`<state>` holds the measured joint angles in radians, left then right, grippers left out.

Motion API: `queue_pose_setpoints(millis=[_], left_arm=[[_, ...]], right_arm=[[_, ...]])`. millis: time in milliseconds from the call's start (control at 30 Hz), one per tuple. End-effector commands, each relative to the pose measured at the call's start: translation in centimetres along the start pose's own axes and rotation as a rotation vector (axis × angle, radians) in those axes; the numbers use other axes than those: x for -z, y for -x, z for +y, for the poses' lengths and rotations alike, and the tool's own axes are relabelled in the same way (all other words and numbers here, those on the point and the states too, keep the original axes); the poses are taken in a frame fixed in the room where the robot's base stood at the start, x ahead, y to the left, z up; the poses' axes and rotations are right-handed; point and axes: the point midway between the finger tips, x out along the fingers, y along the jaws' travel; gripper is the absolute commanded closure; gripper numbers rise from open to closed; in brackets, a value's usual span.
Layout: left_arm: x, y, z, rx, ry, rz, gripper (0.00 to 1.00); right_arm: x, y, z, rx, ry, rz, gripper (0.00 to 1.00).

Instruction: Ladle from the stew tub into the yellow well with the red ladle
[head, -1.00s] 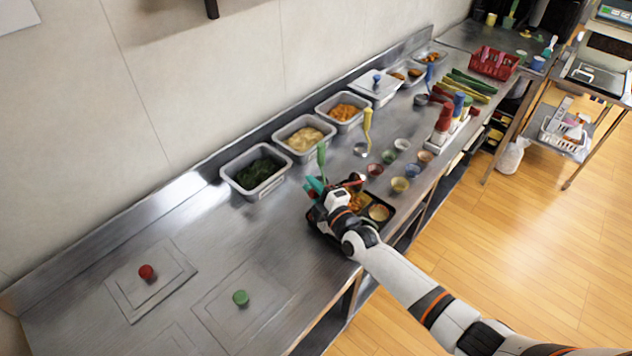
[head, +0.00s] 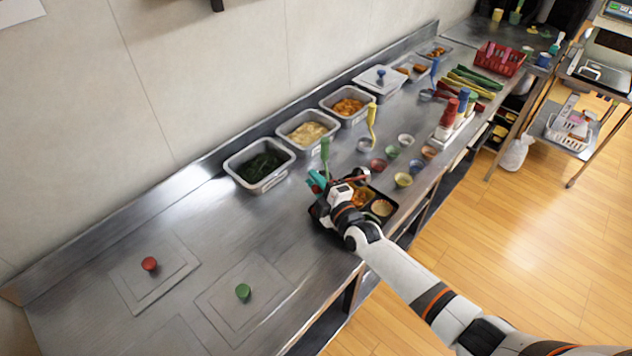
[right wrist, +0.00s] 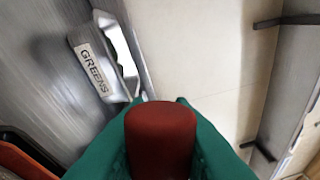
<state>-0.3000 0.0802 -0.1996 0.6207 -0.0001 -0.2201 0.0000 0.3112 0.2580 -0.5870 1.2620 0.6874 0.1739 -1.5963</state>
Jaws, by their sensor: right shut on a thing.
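My right gripper (head: 320,184) is over the left part of the black bento tray (head: 388,199), near the counter's front edge. In the right wrist view its teal fingers (right wrist: 160,125) are shut on the red handle of the red ladle (right wrist: 161,135). The ladle's bowl is not clearly visible. The tray shows orange food and a tan filling; the arm covers the rest, and I cannot make out a yellow well. A tub with orange food (head: 362,119) stands at the back; I cannot tell whether it is the stew tub. My left gripper is out of view.
The greens tub (head: 283,174) and a cream-food tub (head: 291,127) stand behind the tray. Green (head: 325,152) and yellow (head: 372,122) handles stand upright nearby. The counter left of the tray holds two knobbed lids.

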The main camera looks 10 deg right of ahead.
Motion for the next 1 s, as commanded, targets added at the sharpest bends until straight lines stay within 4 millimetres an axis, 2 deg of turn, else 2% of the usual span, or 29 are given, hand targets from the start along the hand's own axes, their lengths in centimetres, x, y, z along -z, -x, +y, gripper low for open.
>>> queue_pose_setpoints(millis=[267, 367, 567, 767, 1000], left_arm=[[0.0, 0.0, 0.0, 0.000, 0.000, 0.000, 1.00], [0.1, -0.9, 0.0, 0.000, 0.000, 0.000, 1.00], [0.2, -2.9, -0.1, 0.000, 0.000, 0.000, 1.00], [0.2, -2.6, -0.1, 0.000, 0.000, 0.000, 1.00], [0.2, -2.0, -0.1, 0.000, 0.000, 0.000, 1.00]], right_arm=[[0.0, 0.0, -0.1, 0.001, 0.000, 0.000, 1.00], [0.3, -0.1, -0.3, 0.004, -0.043, 0.000, 1.00], [1.0, 0.0, -2.6, 0.007, -0.219, 0.000, 1.00], [1.6, 0.1, -4.4, 0.004, -0.317, 0.002, 1.00], [3.2, 0.1, -7.5, 0.005, -0.540, 0.003, 1.00]])
